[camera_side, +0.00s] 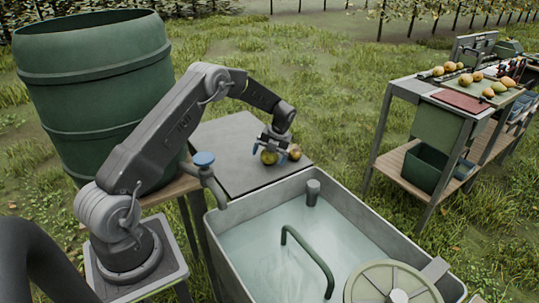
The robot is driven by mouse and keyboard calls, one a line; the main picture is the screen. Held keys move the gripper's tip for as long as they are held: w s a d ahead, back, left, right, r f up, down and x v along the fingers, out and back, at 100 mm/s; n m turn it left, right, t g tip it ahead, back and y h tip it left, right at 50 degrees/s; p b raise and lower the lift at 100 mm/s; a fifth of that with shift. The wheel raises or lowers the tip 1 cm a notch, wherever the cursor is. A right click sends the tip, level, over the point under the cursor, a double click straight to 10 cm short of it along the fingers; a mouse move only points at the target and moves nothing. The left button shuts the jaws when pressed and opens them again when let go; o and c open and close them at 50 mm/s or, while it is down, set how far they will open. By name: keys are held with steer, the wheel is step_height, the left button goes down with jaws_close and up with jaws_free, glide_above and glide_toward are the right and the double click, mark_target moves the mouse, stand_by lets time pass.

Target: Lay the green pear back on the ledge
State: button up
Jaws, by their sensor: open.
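The green pear (269,157) rests on the grey ledge (228,150), near its right side. My gripper (273,147) is directly above and around the top of the green pear, with its jaws open. Whether the fingers touch the pear is too small to tell. A brownish pear (294,152) lies just right of the green pear and close to my gripper. Part of it is hidden by the gripper.
A water-filled basin (330,195) with a green bent pipe (308,258) stands in front of the ledge. A blue-topped tap (204,160) is at the ledge's left. A green barrel (90,100) stands behind my arm. A table (425,90) with several fruits is at right.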

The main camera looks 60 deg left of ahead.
steer(key=shift+r, duration=0.1)
steer(key=v, duration=1.2)
steer(key=s+d+r+n+t, duration=0.2)
steer(key=s+d+r+n, duration=0.35)
steer(key=d+r, duration=0.2)
steer(key=s+d+r+n+t, duration=0.2)
steer(key=s+d+r+n, duration=0.3)
steer(key=r, duration=0.4)
steer(key=s+d+n+t+h, duration=0.1)
steer(key=s+d+n+t, duration=0.1)
steer(key=s+d+n, duration=0.4)
steer(key=s+d+n+t+h, duration=0.1)
steer(key=s+d+n+t, duration=0.1)
steer(key=s+d+n, duration=0.4)
steer(key=s+n, duration=0.4)
steer(key=s, duration=0.4)
steer(key=shift+s+d+f+n, duration=0.25)
steer(key=shift+f+n, duration=0.1)
steer(key=shift+f, duration=0.05)
